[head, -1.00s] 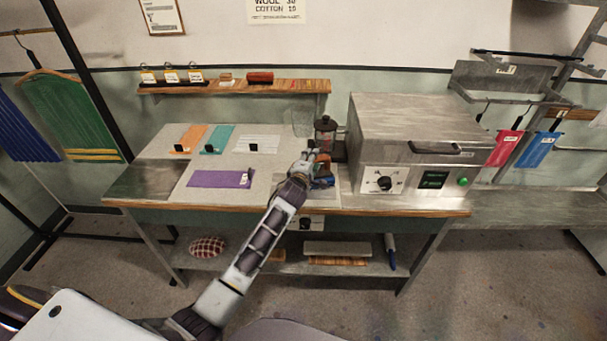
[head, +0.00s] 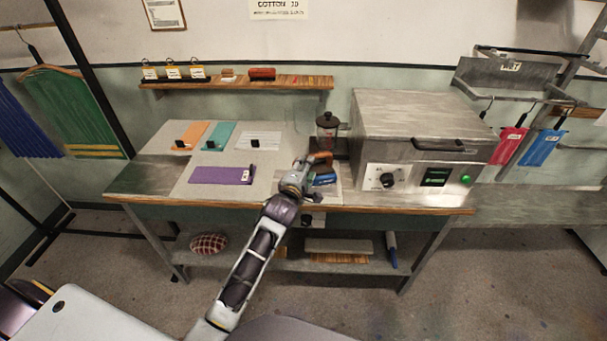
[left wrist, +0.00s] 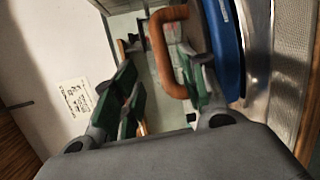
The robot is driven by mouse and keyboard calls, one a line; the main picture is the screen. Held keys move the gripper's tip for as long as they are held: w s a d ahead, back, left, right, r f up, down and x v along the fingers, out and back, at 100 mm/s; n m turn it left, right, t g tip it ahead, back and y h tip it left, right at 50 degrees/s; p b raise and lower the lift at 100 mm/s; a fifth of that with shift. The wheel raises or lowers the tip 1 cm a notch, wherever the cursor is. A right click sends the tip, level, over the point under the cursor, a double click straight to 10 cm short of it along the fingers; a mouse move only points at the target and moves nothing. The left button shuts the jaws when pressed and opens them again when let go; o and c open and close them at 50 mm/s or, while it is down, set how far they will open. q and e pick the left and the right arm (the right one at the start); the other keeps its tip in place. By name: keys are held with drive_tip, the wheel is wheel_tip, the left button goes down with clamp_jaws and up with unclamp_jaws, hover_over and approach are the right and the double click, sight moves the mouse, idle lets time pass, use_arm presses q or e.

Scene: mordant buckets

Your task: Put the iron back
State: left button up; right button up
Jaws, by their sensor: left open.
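The iron, with a blue body (head: 324,179) and a reddish-brown handle (head: 321,157), is on the worktable just left of the big metal box. My left gripper (head: 304,168) is at the iron's left side. In the left wrist view the jaws (left wrist: 165,88) are open, with green-padded fingers apart. The brown handle (left wrist: 164,45) reaches between the fingers, and the iron's blue body (left wrist: 222,45) lies beside the right finger. I cannot tell whether a finger touches the handle. My right gripper is not in view.
The grey metal box (head: 420,125) with a dial and green light stands close right of the iron. A dark-lidded glass jar (head: 327,128) stands behind it. Cloth swatches, including a purple strip (head: 222,175), lie to the left. A wooden shelf (head: 235,84) runs above.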

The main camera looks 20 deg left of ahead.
use_arm(q)
drive_tip(key=shift+s+r, duration=0.2)
drive_tip(key=shift+s, duration=1.05)
idle(0.4)
idle(0.9)
